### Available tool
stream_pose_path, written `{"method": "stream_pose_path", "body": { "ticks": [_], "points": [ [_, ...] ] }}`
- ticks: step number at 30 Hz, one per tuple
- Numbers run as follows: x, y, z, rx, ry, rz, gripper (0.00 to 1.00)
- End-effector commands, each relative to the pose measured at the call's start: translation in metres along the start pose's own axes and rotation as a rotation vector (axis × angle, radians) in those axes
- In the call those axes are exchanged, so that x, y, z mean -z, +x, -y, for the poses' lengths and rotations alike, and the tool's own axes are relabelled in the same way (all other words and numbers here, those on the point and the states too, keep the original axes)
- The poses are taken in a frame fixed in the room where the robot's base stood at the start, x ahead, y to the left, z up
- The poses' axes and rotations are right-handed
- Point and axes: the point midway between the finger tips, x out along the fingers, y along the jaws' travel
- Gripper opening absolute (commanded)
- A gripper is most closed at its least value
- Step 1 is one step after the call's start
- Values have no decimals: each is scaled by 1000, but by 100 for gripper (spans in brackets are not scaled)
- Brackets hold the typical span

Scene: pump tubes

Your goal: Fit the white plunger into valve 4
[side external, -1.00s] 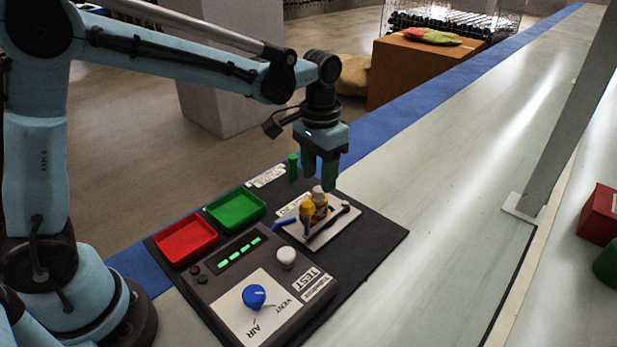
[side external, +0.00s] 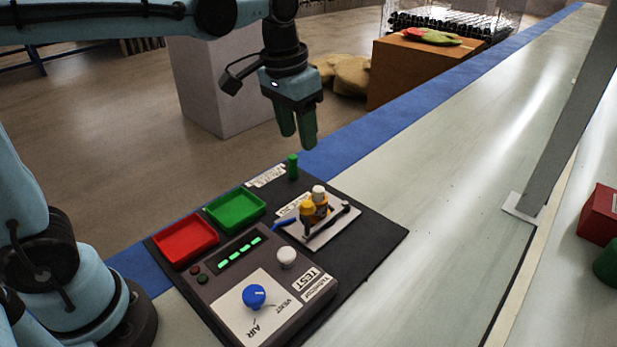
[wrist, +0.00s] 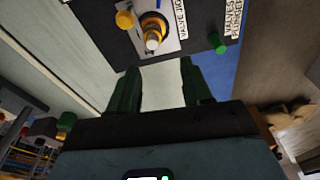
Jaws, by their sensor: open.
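The white plunger (side external: 319,190) stands upright in the valve on the metal fixture plate (side external: 338,228). In the wrist view its white end (wrist: 152,42) sits inside an orange-yellow ring (wrist: 160,22). How deep it sits I cannot tell. A yellow knob (side external: 307,208) is beside it. My gripper (side external: 298,146) is raised well above and behind the fixture, apart from the plunger. In the wrist view its green fingers (wrist: 158,85) are spread with nothing between them. A valve label (wrist: 181,22) is beside the fixture, but its number is not readable.
A green peg (side external: 292,167) stands on the dark mat behind the fixture. A red tray (side external: 186,256), a green tray (side external: 236,222) and a test box with a blue knob (side external: 254,296) are at the left and front.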

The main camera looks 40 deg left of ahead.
Motion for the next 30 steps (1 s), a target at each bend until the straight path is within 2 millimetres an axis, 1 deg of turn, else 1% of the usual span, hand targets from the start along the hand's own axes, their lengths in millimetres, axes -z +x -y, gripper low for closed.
{"method": "stream_pose_path", "body": {
  "ticks": [1, 5, 9, 12, 15, 18, 21, 30],
  "points": [
    [-13, 0, 5, 2, -11, -42, 49],
    [-39, 4, 15, 7, -33, -150, 49],
    [-67, 14, 23, 17, -56, -266, 49],
    [-85, 24, 28, 25, -69, -339, 49],
    [-97, 33, 32, 32, -79, -397, 49],
    [-105, 40, 34, 37, -85, -436, 49],
    [-109, 43, 34, 40, -88, -455, 49],
    [-109, 43, 35, 40, -89, -460, 49]
  ]
}}
